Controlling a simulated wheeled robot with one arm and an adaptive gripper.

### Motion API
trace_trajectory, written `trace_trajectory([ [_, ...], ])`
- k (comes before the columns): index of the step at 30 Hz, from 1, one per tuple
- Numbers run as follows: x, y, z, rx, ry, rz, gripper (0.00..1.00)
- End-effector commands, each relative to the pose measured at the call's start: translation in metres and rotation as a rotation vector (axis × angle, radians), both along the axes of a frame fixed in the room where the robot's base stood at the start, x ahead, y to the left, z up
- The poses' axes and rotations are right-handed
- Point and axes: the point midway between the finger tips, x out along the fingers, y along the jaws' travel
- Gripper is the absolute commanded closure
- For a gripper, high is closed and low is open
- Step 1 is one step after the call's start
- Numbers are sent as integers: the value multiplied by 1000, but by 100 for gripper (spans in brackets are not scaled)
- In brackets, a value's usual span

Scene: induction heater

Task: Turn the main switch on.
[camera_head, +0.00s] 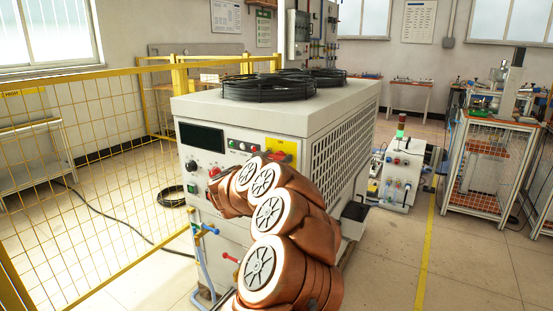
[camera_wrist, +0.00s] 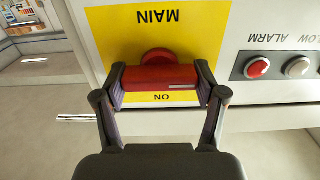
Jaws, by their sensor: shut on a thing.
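The main switch is a red handle (camera_wrist: 160,78) on a yellow plate (camera_wrist: 205,28) with the words MAIN and ON, which appear upside down in the wrist view. The handle lies crosswise in that view, with its round red hub just above it. My gripper (camera_wrist: 161,85) is shut on the handle, one finger at each end. In the head view the yellow plate (camera_head: 284,147) shows on the front of the white heater cabinet (camera_head: 280,106).
Red and white buttons (camera_wrist: 257,67) sit right of the plate in the wrist view, one marked ALARM. A yellow mesh fence (camera_head: 100,130) stands left. Blue-handled valves and a hose (camera_head: 205,240) are low on the front.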

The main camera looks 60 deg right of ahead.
Motion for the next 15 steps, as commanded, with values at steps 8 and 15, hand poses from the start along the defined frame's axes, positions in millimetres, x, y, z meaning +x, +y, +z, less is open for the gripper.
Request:
trace_trajectory([
  [8, 0, 0, 0, 0, 0, 0, 64],
  [15, 0, 0, -1, 2, -36, 0, 64],
])
